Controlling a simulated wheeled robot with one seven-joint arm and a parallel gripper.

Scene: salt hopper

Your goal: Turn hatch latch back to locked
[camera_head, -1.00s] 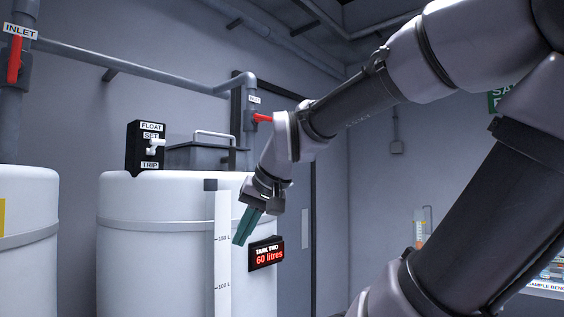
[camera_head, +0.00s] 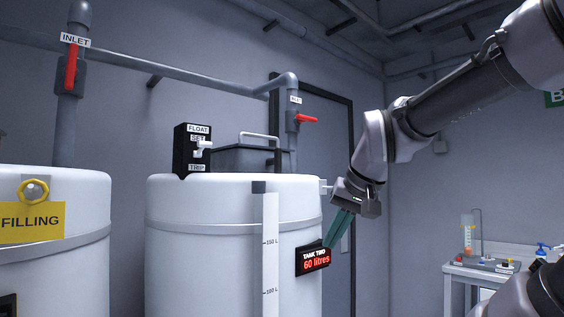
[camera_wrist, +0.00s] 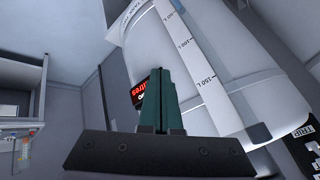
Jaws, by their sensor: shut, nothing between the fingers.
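My gripper (camera_head: 334,242) is shut and empty, its green fingers pointing down beside the right side of the white tank two (camera_head: 200,265). In the wrist view the closed fingers (camera_wrist: 157,72) overlap part of the red-lit display. The fingertips look close to the display (camera_head: 313,259) reading "TANK TWO 60 litres"; I cannot tell if they touch it. A grey lidded box (camera_head: 240,158) with a bar handle stands on or behind the tank top. A small pale part (camera_head: 325,187) shows at the tank's upper right edge. I cannot make out a hatch latch for certain.
A black float switch box (camera_head: 184,160) with a white lever stands at the tank's top left. Red-handled inlet valves (camera_head: 71,68) (camera_head: 307,119) sit on the pipes. A tank with a yellow "FILLING" sign (camera_head: 30,222) is at left. A bench (camera_head: 460,270) is at right.

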